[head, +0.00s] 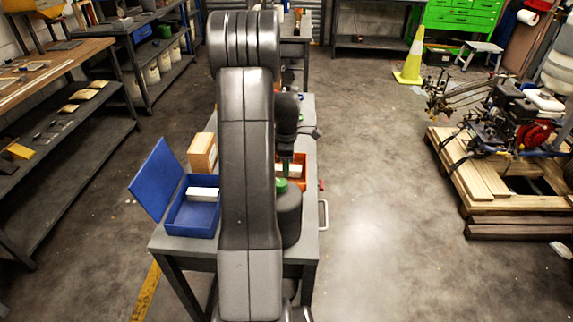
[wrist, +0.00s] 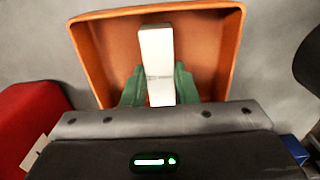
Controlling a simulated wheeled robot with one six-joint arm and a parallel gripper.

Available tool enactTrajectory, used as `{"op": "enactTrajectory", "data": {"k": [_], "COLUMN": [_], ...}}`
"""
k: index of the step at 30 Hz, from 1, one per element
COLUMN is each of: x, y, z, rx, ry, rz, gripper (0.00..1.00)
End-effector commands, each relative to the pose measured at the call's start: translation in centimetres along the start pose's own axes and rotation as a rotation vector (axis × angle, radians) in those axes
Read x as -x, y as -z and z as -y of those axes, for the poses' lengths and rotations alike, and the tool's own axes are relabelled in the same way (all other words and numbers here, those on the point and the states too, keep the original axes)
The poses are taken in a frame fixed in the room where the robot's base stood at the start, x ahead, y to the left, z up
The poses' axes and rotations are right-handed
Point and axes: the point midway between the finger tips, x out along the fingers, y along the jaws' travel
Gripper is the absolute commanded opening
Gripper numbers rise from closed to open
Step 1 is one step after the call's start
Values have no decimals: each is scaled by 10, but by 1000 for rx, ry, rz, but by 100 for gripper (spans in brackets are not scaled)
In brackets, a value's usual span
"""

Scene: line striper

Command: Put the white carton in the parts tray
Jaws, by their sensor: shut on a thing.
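The white carton (wrist: 156,50) is long and narrow in the wrist view. The green fingers of my gripper (wrist: 159,88) close on its near part from both sides. The carton is over or inside an open orange tray (wrist: 88,45); I cannot tell whether it touches the tray's floor. In the head view the orange tray (head: 303,172) is on the grey bench, to the right of my arm and partly hidden by it. A white piece of the carton (head: 294,170) shows there, beside my gripper, which is mostly hidden.
An open blue box (head: 178,219) with a white block (head: 203,194) in it stands on the bench's left side. A tan box (head: 202,152) stands behind it. A red object (wrist: 30,115) is left of the tray in the wrist view.

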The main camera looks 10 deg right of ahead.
Motion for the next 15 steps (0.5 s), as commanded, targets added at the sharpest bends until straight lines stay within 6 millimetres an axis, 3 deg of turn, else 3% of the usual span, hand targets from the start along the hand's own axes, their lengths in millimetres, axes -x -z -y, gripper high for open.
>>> {"op": "enactTrajectory", "data": {"k": [2, 3, 6, 15], "x": [-4, -3, -2, -1], "y": [0, 0, 0, 0], "z": [0, 0, 0, 0], "rx": [0, 0, 0, 0], "ry": [0, 0, 0, 0], "rz": [0, 0, 0, 0], "gripper": [4, 30, 48, 48]}}
